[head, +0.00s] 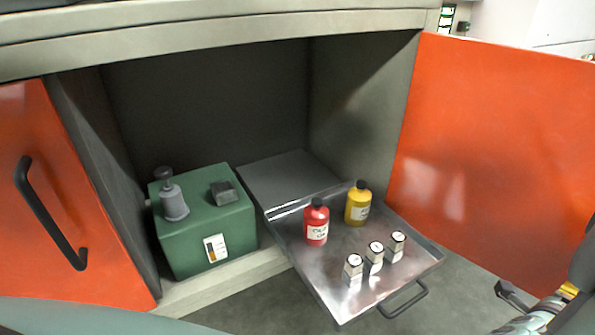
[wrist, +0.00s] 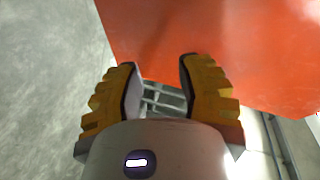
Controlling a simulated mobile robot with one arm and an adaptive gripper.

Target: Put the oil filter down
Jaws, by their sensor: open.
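Three small white canisters with dark marks on top (head: 375,257) stand upright in a row near the front of the pulled-out metal tray (head: 335,298). They may be oil filters, but I cannot tell for sure. My gripper (wrist: 158,75) is open and empty in the wrist view, its two yellow-ridged fingers apart with nothing between them. Part of my arm shows at the lower right edge of the head view, to the right of the tray and apart from it.
A red bottle (head: 316,224) and a yellow bottle (head: 357,205) stand farther back on the tray. A green box (head: 205,225) with a grey pump-like item (head: 172,197) sits inside the cabinet. The open orange door (head: 490,150) stands on the right. Bare tray surface shows around the canisters.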

